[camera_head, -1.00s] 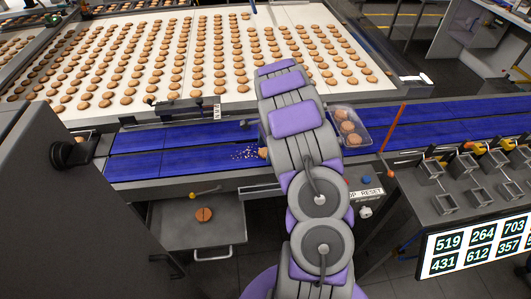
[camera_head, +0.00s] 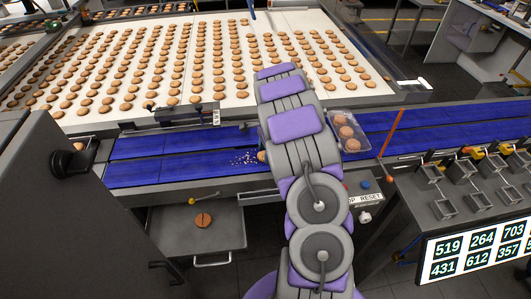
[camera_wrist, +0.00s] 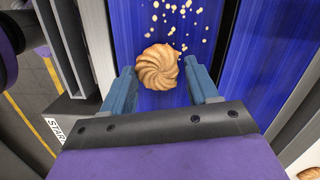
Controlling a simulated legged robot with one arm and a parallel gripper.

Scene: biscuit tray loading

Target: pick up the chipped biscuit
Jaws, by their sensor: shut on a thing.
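The chipped biscuit (camera_wrist: 157,68) is a golden swirled round in the wrist view, over the blue belt (camera_wrist: 135,20). It sits between the two blue fingertips of my gripper (camera_wrist: 160,76), which is shut on it. Pale crumbs (camera_wrist: 178,22) lie on the belt just beyond it. I cannot tell whether the biscuit touches the belt. In the head view only a sliver of the biscuit (camera_head: 262,156) shows at the left of my arm, next to the crumbs. My arm hides the gripper there.
A clear tray of biscuits (camera_head: 364,144) stands on the belt right of my arm. Rows of biscuits cover the white surface (camera_head: 285,22) behind. An open drawer (camera_head: 229,226) with one broken biscuit (camera_head: 203,220) is at front left. The belt's left part (camera_head: 140,173) is clear.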

